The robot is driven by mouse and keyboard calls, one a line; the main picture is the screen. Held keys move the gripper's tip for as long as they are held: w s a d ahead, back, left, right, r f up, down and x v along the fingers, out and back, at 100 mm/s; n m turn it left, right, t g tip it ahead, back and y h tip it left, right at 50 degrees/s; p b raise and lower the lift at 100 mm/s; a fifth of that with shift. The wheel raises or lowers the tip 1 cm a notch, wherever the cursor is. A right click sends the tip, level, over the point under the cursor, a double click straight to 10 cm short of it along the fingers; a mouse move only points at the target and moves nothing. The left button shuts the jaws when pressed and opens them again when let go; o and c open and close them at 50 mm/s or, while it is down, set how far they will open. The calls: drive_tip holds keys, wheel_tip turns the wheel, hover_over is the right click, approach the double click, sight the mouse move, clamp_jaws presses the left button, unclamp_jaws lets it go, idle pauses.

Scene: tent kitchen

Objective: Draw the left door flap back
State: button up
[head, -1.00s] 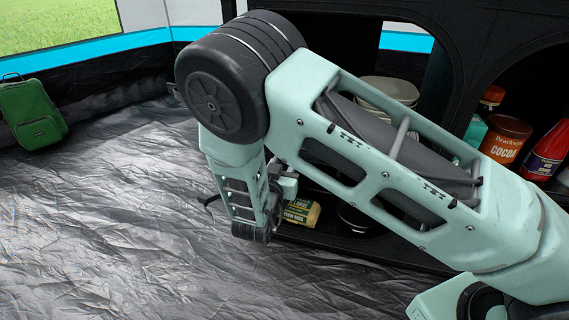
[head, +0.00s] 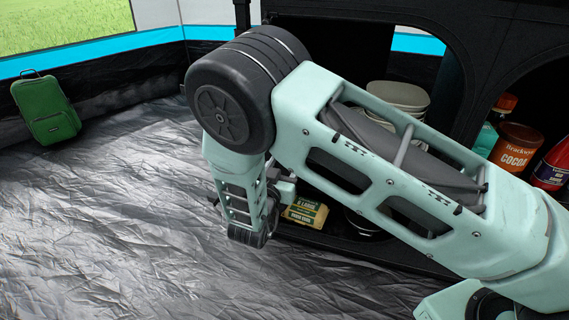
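The black fabric cupboard (head: 490,40) stands at the right, and its left compartment faces me open. I cannot make out a left door flap as a separate piece; my arm covers much of that opening. The end of my arm with my gripper (head: 272,196) is low at the compartment's left front edge, beside a yellow-and-green packet. The arm's own links hide most of the gripper, so its fingers and anything between them cannot be made out.
The left compartment holds pale stacked containers (head: 398,97) and the yellow-and-green packet (head: 306,212). A cocoa tin (head: 515,147) and a red bottle (head: 552,168) stand in the right compartment.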

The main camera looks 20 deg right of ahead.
drive_tip(key=p+v, duration=0.5)
drive_tip(key=v, duration=1.1)
drive_tip(key=shift+p, duration=0.3)
drive_tip(key=shift+s, duration=0.1)
